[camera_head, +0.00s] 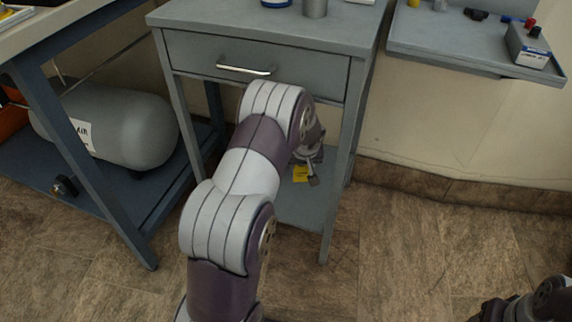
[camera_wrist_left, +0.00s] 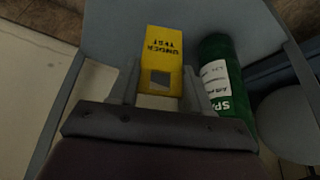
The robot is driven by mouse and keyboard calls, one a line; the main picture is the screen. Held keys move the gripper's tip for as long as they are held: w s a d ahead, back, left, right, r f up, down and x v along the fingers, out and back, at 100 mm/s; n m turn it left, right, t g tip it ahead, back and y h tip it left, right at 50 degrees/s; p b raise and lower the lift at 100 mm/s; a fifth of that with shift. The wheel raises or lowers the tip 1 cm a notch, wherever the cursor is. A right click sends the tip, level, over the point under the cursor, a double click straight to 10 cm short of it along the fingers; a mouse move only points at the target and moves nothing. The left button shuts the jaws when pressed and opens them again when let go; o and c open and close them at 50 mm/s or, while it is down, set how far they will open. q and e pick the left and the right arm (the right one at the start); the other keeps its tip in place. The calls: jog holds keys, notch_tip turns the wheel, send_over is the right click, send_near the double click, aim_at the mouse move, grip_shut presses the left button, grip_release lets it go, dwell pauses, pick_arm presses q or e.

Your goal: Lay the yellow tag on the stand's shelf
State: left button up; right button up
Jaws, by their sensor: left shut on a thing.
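The yellow tag (camera_head: 300,174) shows small under my left gripper (camera_head: 307,168), inside the grey stand (camera_head: 190,52) below its drawer. In the left wrist view the tag (camera_wrist_left: 163,42) carries black print reading "UNDER TEST" and sits between the two fingers of my left gripper (camera_wrist_left: 160,88), which is shut on it. The stand's lower shelf (camera_head: 312,212) lies beneath the tag in the head view; it also shows in the left wrist view (camera_wrist_left: 112,32). I cannot tell whether the tag touches the shelf. Part of my right arm shows at the bottom right, its jaws unclear.
A green cylinder (camera_wrist_left: 222,80) with a white label is close to the right of the tag in the left wrist view. The stand's legs (camera_head: 336,180) flank the shelf. A grey air tank (camera_head: 130,125) rests on the bench's lower shelf at left.

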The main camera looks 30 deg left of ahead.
pick_arm(q)
notch_tip(320, 180, down, 10)
jog(key=b, duration=0.6)
jog(key=shift+b, duration=0.35)
jog(key=o, duration=1.1)
jog(key=shift+r+p, duration=0.25)
jog(key=shift+p, duration=0.05)
jog(key=p+v, duration=0.6)
jog(key=v, duration=0.6)
jog(key=shift+d, duration=0.1)
